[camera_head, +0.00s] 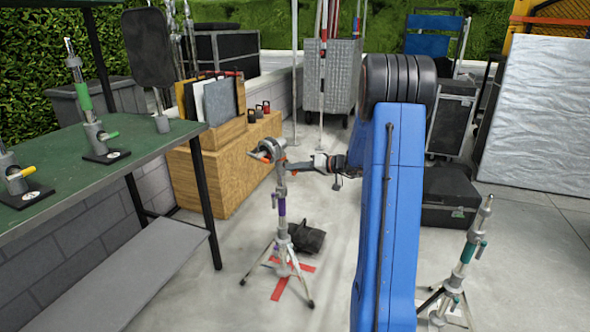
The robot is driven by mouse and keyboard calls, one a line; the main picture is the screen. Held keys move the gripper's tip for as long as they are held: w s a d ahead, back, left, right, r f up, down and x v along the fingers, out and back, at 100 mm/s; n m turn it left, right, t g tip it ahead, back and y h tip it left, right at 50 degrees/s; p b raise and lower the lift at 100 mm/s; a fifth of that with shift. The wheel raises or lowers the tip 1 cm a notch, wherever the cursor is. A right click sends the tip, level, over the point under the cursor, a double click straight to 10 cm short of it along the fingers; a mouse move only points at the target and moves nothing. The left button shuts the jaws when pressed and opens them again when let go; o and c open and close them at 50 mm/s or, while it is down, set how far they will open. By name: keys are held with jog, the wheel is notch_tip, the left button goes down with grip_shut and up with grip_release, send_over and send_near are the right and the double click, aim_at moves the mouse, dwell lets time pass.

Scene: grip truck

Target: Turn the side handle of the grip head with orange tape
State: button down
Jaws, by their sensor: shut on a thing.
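My gripper (291,168) reaches in from the right, just below and right of the head. It is shut on the side handle at the head's right side. The fingers and handle are small here and overlap, so the exact contact is hard to see.
A green-topped table (140,150) with other stands stands at left. A wooden box (220,175) with flags is behind the head. A dark bag (306,237) lies at the stand's base. Another stand (463,262) is at right.

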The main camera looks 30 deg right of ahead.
jog(key=m+y, duration=0.1)
jog(key=m, duration=0.1)
jog(key=m+y, duration=0.1)
jog(key=m, duration=0.2)
jog(key=shift+t+y, duration=0.3)
jog(key=shift+y, duration=0.1)
jog(key=m+y, duration=0.1)
jog(key=m, duration=0.1)
jog(key=m+t, duration=0.1)
jog(key=m, duration=0.2)
jog(key=shift+m+t+y, duration=0.3)
jog(key=shift+y, duration=0.1)
jog(key=m+t, duration=0.1)
jog(key=m, duration=0.2)
jog(key=m+t, duration=0.1)
jog(key=m, duration=0.2)
jog(key=shift+t, duration=0.4)
jog(key=shift+m+t+h, duration=0.4)
jog(key=shift+m+t, duration=0.1)
jog(key=shift+m, duration=0.85)
jog(key=shift+m+t+h, duration=0.4)
jog(key=shift+m+t, duration=0.1)
jog(key=shift+m, duration=1.15)
jog(key=c, duration=1.6)
grip_release()
jog(key=shift+c, duration=0.2)
